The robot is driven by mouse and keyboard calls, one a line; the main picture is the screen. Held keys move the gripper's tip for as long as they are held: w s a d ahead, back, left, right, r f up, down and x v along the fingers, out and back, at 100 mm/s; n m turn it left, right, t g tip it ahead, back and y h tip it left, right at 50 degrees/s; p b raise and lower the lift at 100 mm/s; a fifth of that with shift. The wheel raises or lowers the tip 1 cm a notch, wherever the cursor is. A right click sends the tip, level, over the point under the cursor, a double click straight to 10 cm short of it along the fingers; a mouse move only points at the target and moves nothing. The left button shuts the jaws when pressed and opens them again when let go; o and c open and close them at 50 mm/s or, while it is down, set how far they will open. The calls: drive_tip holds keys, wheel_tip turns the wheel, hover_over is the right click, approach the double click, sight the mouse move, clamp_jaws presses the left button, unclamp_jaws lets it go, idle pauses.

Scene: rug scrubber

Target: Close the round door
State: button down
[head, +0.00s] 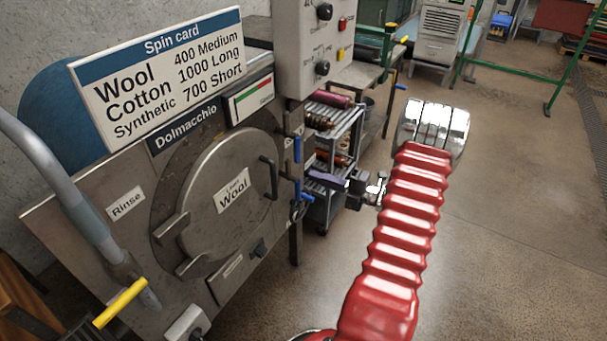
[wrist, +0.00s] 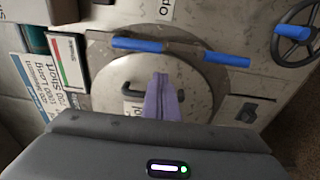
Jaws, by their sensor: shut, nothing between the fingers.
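The round door (head: 215,175) is a grey metal disc with a "Load Wool" label, on the front of the grey machine. It sits at or very near its round frame (head: 165,205); I cannot tell whether a small gap is left. A dark bar handle (head: 268,178) stands on its right side and hinge arms on its left. My gripper (head: 318,177), with purple fingers, is shut and empty to the right of the door, pointing at it. In the wrist view the shut fingers (wrist: 161,84) overlap the door (wrist: 110,78), hiding part of its label and handle.
Two blue-gripped latch levers (wrist: 138,45) (wrist: 228,60) lie by the door's rim. A handwheel (wrist: 297,45) is beyond them. A shelf cart (head: 340,140) with rolls stands behind my gripper. A yellow-handled lever (head: 120,303) is at lower left.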

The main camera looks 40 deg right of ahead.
drive_tip(key=shift+v, duration=1.35)
